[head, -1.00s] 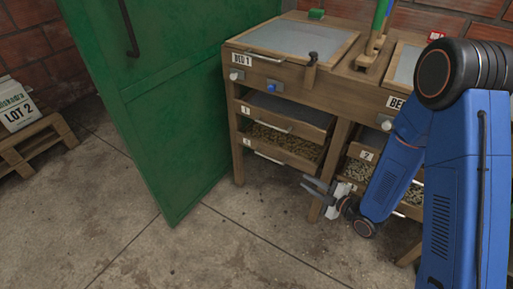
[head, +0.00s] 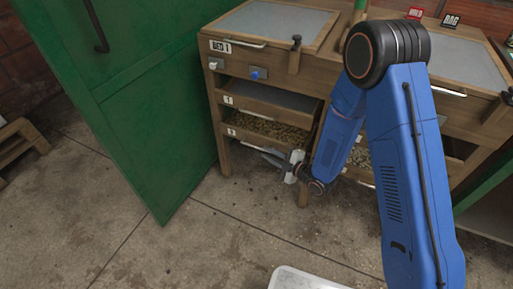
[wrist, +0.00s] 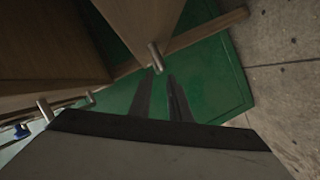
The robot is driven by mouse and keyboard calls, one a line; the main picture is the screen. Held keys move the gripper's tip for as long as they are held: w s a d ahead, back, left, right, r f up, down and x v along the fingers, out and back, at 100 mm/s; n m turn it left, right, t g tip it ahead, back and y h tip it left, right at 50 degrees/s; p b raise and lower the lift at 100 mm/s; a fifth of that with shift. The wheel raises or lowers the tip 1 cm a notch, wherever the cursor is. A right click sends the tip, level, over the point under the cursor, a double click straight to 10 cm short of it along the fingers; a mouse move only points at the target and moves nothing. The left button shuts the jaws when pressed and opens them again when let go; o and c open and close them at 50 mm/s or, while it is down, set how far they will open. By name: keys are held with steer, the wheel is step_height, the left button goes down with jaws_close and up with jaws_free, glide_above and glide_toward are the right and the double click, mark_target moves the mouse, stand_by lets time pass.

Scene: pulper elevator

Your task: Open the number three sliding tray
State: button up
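The number three tray (head: 240,136) is the lower tray in the left column under the bed marked BED 1. Its label sits at its left end, and it looks pushed in. My gripper (head: 262,153) is low in front of this tray's right part, close to its handle, which is partly hidden. In the wrist view my gripper (wrist: 161,80) has its two fingers apart with nothing between them. A metal handle post (wrist: 155,56) lies just beyond the fingertips. I cannot tell whether they touch.
The number one tray (head: 270,103) is directly above. A wooden leg (head: 304,190) and another tray column stand to the right, partly behind my arm. A large green door (head: 140,90) stands open on the left. A pale tray-like thing (head: 300,279) shows at the bottom.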

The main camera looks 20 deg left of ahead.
mark_target(259, 148)
steer(key=x, duration=0.7)
steer(key=shift+w+a, duration=0.1)
steer(key=shift+a, duration=0.05)
jaws_close()
